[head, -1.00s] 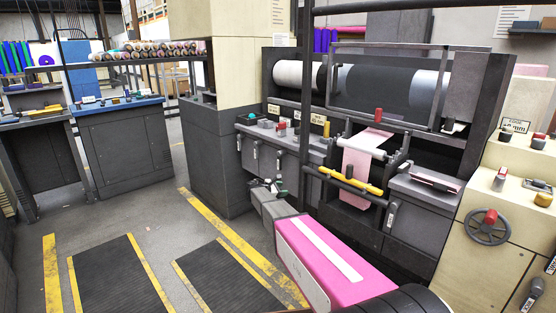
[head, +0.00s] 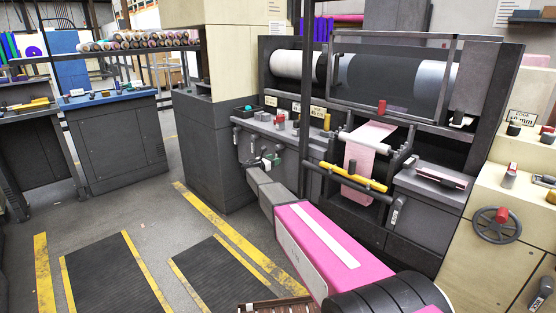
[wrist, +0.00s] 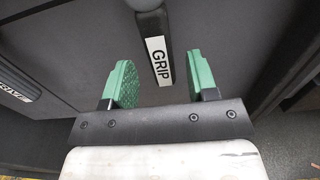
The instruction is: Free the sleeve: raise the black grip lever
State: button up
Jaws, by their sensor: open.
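The black grip lever (wrist: 151,22) hangs on the dark grey panel in the wrist view, its white GRIP label facing me. Its lower end reaches between the two green fingers of my gripper (wrist: 161,80). The fingers are open, one on each side of the lever's end, with gaps on both sides; whether the end lies fully at their depth I cannot tell. In the head view my gripper (head: 266,162) is at the front of the grey cabinet left of the rollers. I cannot single out the grip lever there. The sleeve cannot be surely identified.
Another labelled black lever (wrist: 18,85) is at the left in the wrist view. The cabinet top (head: 285,128) carries several knobs. A dark upright post (head: 306,100) stands right of my gripper. A yellow bar (head: 352,177) crosses before the pink web (head: 358,168).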

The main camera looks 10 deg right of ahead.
jog(key=shift+x, duration=1.75)
grip_shut()
